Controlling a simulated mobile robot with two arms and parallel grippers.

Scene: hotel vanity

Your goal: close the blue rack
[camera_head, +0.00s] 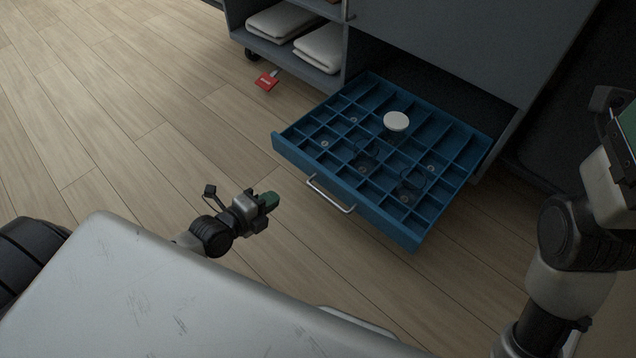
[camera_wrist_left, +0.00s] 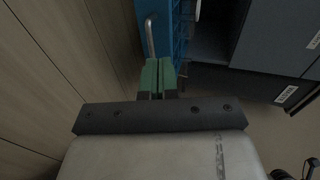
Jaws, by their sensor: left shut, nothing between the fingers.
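The blue rack (camera_head: 292,153) is a drawer-like tray with many compartments, pulled far out of the grey cabinet at floor level. A silver bar handle (camera_head: 330,195) is on its front face. The rack also shows in the left wrist view (camera_wrist_left: 181,30), with its handle (camera_wrist_left: 150,36) just beyond the fingertips. My left gripper (camera_head: 272,200) is shut and empty, in front of the rack and left of the handle, apart from it in the head view. Its green fingers (camera_wrist_left: 158,75) show in the wrist view. My right arm is at the right edge; its fingertips are not clearly visible.
The grey cabinet (camera_head: 440,45) stands behind the rack, with folded white towels (camera_head: 318,48) on its left shelf. A white round lid (camera_head: 396,121) and several clear glass items are in the rack. A red tag (camera_head: 266,82) lies on the wooden floor, which is otherwise clear at left.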

